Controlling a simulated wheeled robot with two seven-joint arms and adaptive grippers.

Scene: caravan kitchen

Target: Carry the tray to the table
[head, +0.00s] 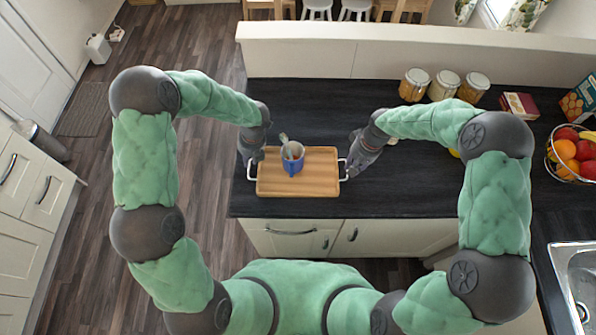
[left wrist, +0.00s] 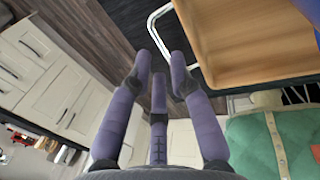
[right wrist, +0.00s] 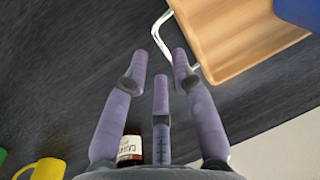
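The wooden tray (head: 325,186) with white wire handles lies on the dark countertop. My left gripper (head: 252,163) is at the tray's left handle, fingers spread; in the left wrist view the handle (left wrist: 152,22) reaches the open fingertips (left wrist: 160,65). My right gripper (head: 352,169) is at the right handle; in the right wrist view that handle (right wrist: 157,29) reaches its open fingertips (right wrist: 160,70). Neither gripper is closed on a handle. The table is not clearly identifiable; only wooden furniture shows at the top edge.
Several jars (head: 443,85), a book (head: 519,105) and a fruit bowl (head: 572,155) stand right on the counter. A yellow mug (right wrist: 45,168) and a brown jar (right wrist: 130,149) are near my right gripper. A low wall (head: 400,55) backs the counter.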

